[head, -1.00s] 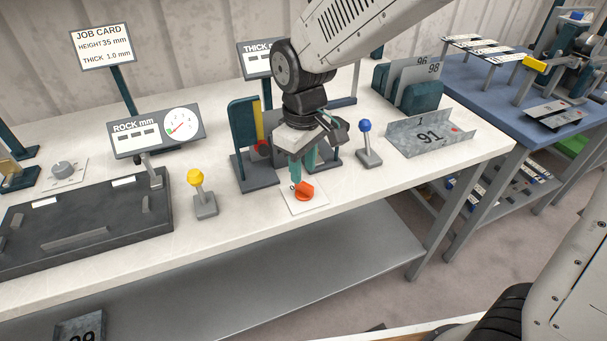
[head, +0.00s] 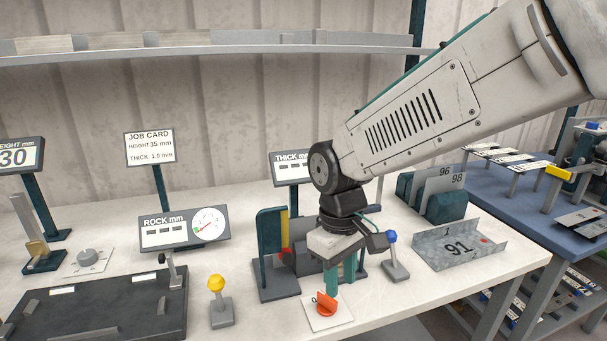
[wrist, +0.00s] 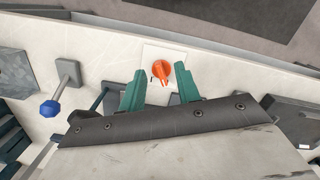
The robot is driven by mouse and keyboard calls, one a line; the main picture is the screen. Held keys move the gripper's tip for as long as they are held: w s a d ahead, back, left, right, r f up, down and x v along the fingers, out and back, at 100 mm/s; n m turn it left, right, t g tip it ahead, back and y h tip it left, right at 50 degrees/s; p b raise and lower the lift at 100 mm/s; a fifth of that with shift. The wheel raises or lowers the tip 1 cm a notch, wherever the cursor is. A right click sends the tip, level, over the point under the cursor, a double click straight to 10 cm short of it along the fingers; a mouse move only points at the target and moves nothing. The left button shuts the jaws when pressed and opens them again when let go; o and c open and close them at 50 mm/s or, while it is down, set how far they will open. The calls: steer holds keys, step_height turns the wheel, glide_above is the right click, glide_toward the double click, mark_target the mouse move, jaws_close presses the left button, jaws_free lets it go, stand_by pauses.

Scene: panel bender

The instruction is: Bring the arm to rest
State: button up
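My gripper (head: 333,288) points down over the bench beside an orange rotary knob (head: 326,306) on a small white plate. In the wrist view, the two teal fingers of my gripper (wrist: 160,70) are spread apart. The orange knob (wrist: 160,70) shows between and beyond their tips, with a gap to each finger, and nothing is held. Whether the fingertips are level with the knob or above it is hard to tell. My arm reaches in from the upper right of the head view.
A shelf (head: 200,52) runs above the bench.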

steer(key=s+d+r+m+t, duration=0.1)
steer(key=s+d+r+m, duration=0.2)
steer(key=s+d, duration=0.5)
steer(key=s+d+r+m+t, duration=0.1)
steer(key=s+d+r+m, duration=0.3)
steer(key=s+d, duration=0.4)
steer(key=d+m, duration=0.1)
steer(key=d, duration=0.2)
steer(key=shift+s+r, duration=0.25)
steer(key=shift+s, duration=0.1)
